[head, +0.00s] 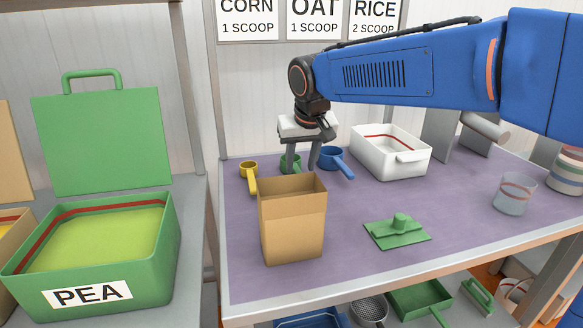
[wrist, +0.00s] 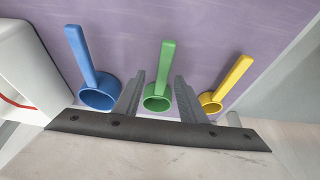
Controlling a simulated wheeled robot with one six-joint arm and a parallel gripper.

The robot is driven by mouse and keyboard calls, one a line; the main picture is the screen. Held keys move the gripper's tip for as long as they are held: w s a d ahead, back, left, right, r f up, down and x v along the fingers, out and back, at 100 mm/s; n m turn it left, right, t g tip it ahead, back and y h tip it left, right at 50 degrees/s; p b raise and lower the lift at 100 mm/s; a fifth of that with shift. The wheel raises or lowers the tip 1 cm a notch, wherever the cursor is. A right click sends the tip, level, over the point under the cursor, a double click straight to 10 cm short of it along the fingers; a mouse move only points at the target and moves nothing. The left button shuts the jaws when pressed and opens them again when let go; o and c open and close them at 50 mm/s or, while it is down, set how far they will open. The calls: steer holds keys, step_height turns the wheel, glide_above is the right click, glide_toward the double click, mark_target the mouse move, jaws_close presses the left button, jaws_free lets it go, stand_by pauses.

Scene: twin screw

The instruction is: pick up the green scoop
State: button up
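The green scoop (wrist: 158,98) lies on the purple mat in the wrist view, its handle (wrist: 164,60) pointing up the picture. My gripper (wrist: 159,85) is open, with one finger on each side of the green scoop and a gap to each. I cannot tell how far the fingertips are above the mat. In the head view my gripper (head: 302,168) points down behind the brown box. The green scoop (head: 290,158) shows there only in part behind the fingers.
A blue scoop (wrist: 97,94) and a yellow scoop (wrist: 211,101) lie on either side of the green one. A brown box (head: 292,220) stands in front of my gripper, and a white bin (head: 392,155) stands to the right. A green lid (head: 398,233) lies on the purple mat (head: 455,195).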

mark_target(298, 172)
steer(key=shift+a+x, duration=0.2)
steer(key=shift+x, duration=1.7)
steer(key=shift+s+f, duration=0.15)
steer(key=shift+s, duration=0.05)
jaws_close()
